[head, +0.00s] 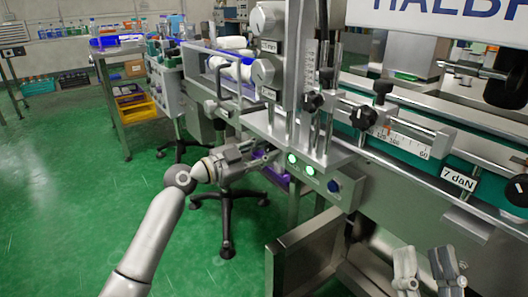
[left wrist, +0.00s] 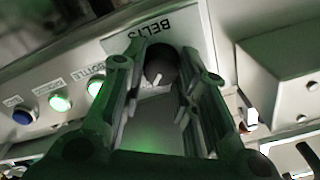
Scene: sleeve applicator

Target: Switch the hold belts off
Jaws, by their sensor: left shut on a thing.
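The belts switch is a dark round knob (left wrist: 160,64) with a white pointer mark, under a label reading BELTS (left wrist: 152,32) in the left wrist view. My left gripper (left wrist: 163,72) is closed around this knob, a finger on each side of it. In the head view my left gripper (head: 272,155) reaches the front panel, left of the lit buttons, and hides the knob. My right gripper (head: 427,268) shows at the bottom right of the head view, its two fingers apart with nothing between them.
Two lit green buttons (head: 300,164) and a blue button (head: 333,186) sit on the same panel, close beside my left gripper. The machine's rail with a 7 daN label (head: 458,179) runs to the right. A wheeled stool (head: 228,205) stands below.

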